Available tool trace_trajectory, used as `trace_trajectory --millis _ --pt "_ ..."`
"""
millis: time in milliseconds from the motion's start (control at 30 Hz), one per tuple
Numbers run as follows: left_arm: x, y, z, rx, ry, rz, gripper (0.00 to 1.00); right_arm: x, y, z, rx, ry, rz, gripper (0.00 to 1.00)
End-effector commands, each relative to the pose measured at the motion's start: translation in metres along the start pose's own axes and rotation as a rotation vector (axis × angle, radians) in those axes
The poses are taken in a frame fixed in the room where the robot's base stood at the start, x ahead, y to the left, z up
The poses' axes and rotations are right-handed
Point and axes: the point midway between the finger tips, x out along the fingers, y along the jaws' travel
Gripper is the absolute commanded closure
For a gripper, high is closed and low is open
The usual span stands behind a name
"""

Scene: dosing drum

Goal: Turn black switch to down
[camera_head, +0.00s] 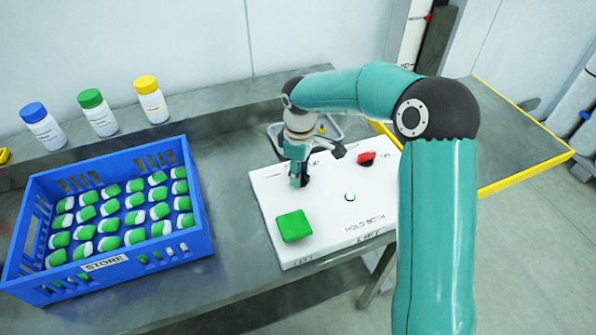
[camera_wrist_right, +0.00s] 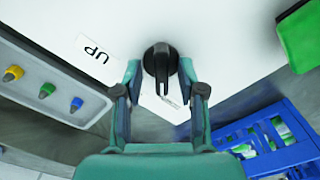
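The black switch (camera_wrist_right: 160,60) is a round knob with a raised handle on the white panel (camera_head: 325,225). In the right wrist view its handle points toward the bottom of the picture, toward a partly hidden label. An "UP" label (camera_wrist_right: 95,48) lies left of the knob. My right gripper (camera_wrist_right: 159,70) is open, with one finger on each side of the knob and narrow gaps showing. In the head view the right gripper (camera_head: 299,178) reaches down onto the panel's left part and mostly hides the switch. My left gripper is not in view.
The panel also has a green square block (camera_head: 294,226), a red switch (camera_head: 367,157) and a small green round button (camera_head: 350,197). A blue crate (camera_head: 195,247) of green-and-white items stands left. Three capped bottles (camera_head: 98,113) stand behind it. A grey tray (camera_wrist_right: 60,72) is near the panel.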

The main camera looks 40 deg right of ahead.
Motion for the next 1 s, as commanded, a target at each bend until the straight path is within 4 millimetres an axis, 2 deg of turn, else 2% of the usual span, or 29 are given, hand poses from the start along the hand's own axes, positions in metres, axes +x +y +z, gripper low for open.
trace_trajectory --millis 167,333,800,1000 --pt "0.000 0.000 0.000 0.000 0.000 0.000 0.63 0.000 -0.001 0.000 0.001 -0.002 -0.002 0.60" --pt "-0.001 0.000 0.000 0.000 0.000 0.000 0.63 -0.011 0.000 0.000 0.001 0.000 -0.001 0.60" --pt "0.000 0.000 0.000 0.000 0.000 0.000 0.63 -0.097 0.001 -0.002 0.000 0.001 0.000 0.60" --pt "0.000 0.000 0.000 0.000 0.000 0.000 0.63 -0.116 0.001 -0.001 0.000 0.000 -0.001 0.60"
